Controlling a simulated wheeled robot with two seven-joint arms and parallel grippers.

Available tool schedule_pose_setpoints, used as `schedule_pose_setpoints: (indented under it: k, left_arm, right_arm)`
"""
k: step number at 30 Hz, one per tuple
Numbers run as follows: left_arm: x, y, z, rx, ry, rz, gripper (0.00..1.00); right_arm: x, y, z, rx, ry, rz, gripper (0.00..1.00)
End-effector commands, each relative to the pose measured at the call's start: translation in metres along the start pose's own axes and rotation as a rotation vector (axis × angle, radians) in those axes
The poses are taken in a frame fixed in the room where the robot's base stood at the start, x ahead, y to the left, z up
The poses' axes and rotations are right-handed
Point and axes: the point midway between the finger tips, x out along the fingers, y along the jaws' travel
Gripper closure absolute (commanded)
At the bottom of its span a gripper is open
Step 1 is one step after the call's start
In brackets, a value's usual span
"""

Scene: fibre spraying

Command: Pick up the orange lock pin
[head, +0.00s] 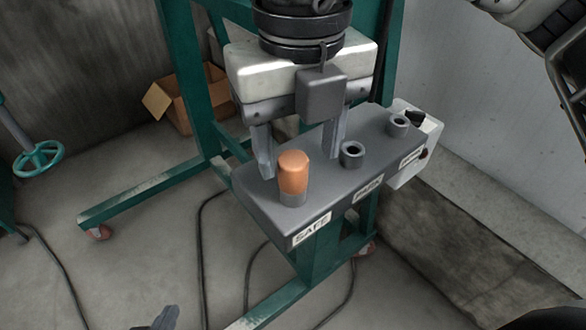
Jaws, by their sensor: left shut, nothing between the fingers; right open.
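The orange lock pin (293,172) stands upright in the front-left socket of a grey block (258,196), above the label SAFE. My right gripper (300,164) comes down from the top. Its two fingers are apart, and nothing shows held between them. In the picture one finger is left of the pin and one right of it, and the pin overlaps the space between their tips. I cannot tell whether either finger touches it. My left gripper (165,318) shows only as a small grey tip at the bottom edge, shut and away from the block.
Two empty ring sockets (352,154) (398,125) lie further right on the block. A black knob (415,118) is at its far end. The block sits on a green wheeled stand (150,187). Black cables cross the floor. An open cardboard box (183,104) stands behind.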

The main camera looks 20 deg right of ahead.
Motion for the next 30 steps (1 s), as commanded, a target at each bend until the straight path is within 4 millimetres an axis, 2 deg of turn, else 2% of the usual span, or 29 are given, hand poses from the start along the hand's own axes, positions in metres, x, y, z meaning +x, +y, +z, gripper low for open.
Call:
schedule_pose_setpoints:
  k: [12,20,25,26,30]
  left_arm:
    - [0.0,0.0,-0.006,0.001,0.007,0.001,1.0]
    - [0.0,0.0,-0.005,0.001,0.005,0.0,1.0]
    - [0.0,0.0,-0.005,0.001,0.005,0.0,1.0]
    - [0.0,0.0,-0.005,0.001,0.005,0.0,1.0]
    - [0.0,0.0,-0.005,0.001,0.005,0.0,1.0]
  right_arm:
    - [0.05,0.005,0.001,0.0,0.002,0.0,0.45]
    - [0.053,0.005,0.001,0.001,0.001,0.001,0.45]
    - [0.052,0.005,0.002,0.001,0.001,0.001,0.89]
    - [0.052,0.005,0.002,0.001,0.001,0.001,0.94]
    - [0.052,0.005,0.002,0.001,0.001,0.001,0.94]
